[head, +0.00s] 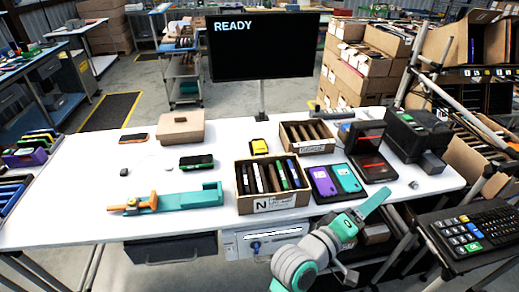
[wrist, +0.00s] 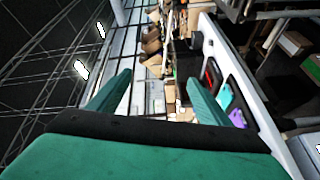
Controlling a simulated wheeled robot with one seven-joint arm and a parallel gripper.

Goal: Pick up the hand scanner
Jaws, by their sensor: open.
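I cannot tell for sure which thing is the hand scanner. A small yellow and black device (head: 259,146) lies on the white table behind the open carton and may be it. A black unit with red lit lines (head: 367,137) stands at the right of the table. My gripper (head: 372,203) is raised at the table's front right edge, apart from these things. In the wrist view my gripper (wrist: 156,92) shows its two teal fingers spread, with nothing between them.
An open carton (head: 272,202) of upright devices stands mid-table, with purple (head: 323,181) and teal (head: 346,178) devices beside it. An orange and teal fixture (head: 165,199) lies left. A monitor (head: 264,47) stands behind, a black printer (head: 417,132) right. The table's front left is clear.

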